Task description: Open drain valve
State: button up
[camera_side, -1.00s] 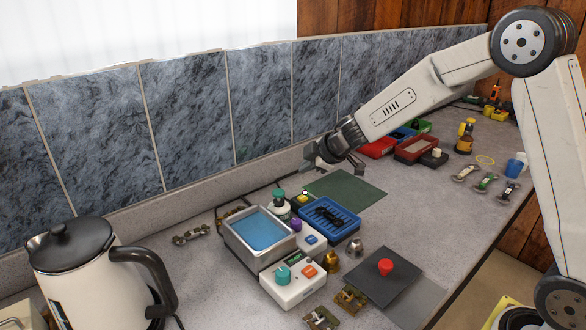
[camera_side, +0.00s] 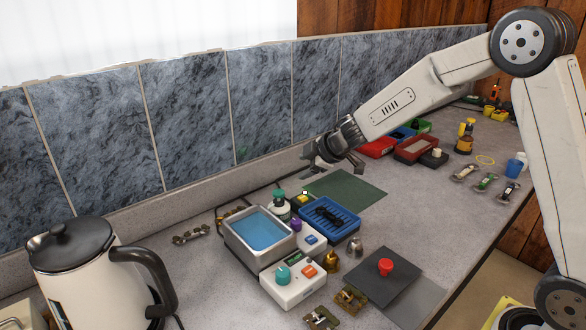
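A metal tank (camera_side: 232,243) holding blue liquid stands on the counter left of centre. A white control box (camera_side: 292,287) with a teal knob (camera_side: 283,274) and an orange button (camera_side: 308,271) sits in front of it. A purple knob (camera_side: 296,226) and a small box with a blue button (camera_side: 311,239) are at the tank's right side. I cannot tell which part is the drain valve. My gripper (camera_side: 334,169) hangs above the back of the counter, behind and to the right of the tank, apart from it. Its fingers look spread and empty.
A red button on a dark plate (camera_side: 405,283) lies front right. A kettle (camera_side: 75,262) stands front left. The green mat (camera_side: 350,189) is clear.

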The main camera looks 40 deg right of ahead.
jog(key=shift+w+d+r+t+h, duration=0.3)
jog(key=shift+w+d+r+h, duration=0.25)
jog(key=shift+w+h, duration=0.2)
jog(key=n+g, duration=0.4)
jog(key=g, duration=0.6)
send_over(296, 220)
jog(key=shift+w+f, duration=0.15)
jog(key=shift+f, duration=4.5)
grip_shut()
